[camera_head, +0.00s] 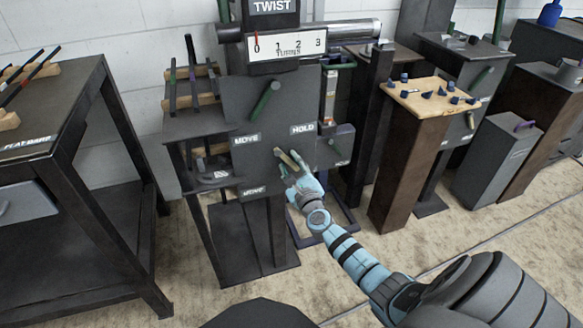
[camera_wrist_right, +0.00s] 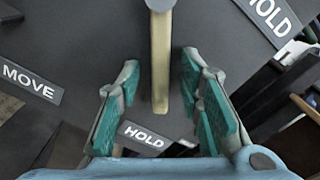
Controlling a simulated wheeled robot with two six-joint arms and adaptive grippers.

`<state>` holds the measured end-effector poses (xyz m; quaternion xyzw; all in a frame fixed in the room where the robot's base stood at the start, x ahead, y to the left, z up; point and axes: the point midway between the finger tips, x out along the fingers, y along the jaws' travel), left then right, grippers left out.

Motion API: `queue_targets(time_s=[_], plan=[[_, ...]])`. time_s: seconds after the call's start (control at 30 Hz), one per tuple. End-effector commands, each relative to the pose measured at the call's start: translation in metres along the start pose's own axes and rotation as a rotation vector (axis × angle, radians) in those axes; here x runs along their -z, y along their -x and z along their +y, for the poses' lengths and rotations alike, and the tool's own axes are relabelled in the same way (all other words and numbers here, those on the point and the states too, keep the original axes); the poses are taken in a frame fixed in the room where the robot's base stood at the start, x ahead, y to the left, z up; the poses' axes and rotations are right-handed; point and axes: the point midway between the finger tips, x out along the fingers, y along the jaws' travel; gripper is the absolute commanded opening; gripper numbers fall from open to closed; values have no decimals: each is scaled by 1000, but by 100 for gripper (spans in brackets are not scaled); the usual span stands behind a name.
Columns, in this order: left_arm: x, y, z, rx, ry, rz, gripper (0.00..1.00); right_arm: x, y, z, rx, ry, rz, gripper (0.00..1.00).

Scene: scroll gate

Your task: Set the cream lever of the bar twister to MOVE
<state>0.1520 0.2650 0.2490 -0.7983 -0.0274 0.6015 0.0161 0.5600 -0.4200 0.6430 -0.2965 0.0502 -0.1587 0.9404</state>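The bar twister is a dark grey stand with an upright panel (camera_head: 240,105) and a TWIST sign (camera_head: 272,6). Its cream lever (camera_head: 287,160) is low on the panel, partly hidden by my right gripper (camera_head: 291,176). In the right wrist view, the cream lever (camera_wrist_right: 160,65) runs downward from a round grey pivot (camera_wrist_right: 160,4). My right gripper (camera_wrist_right: 160,82) is open, with teal-padded fingers on both sides of the lever and visible gaps. A MOVE label (camera_head: 246,139) is left of the lever and a HOLD label (camera_head: 303,128) upper right. My left gripper is not in view.
A green lever (camera_head: 265,101) sits higher on the panel, below a numbered scale (camera_head: 286,45). A dark table (camera_head: 70,150) stands left. A brown pedestal (camera_head: 408,170) with small blue pieces stands right. The floor in front is open.

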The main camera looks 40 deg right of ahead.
Motion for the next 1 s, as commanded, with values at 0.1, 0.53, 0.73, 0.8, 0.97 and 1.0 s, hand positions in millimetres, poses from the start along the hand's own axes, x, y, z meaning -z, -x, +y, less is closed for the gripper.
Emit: queue_targets(time_s=[0.1,0.53,0.73,0.8,0.97,1.0], plan=[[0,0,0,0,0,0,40,0,0,0,0,0,0,29],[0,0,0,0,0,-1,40,0,1,0,-1,1,1,0],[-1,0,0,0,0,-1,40,1,1,1,-1,-11,1,0],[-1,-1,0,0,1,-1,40,1,1,2,-1,-25,1,0],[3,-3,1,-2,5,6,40,1,1,6,0,-87,1,0],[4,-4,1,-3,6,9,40,1,1,8,0,-110,1,0]])
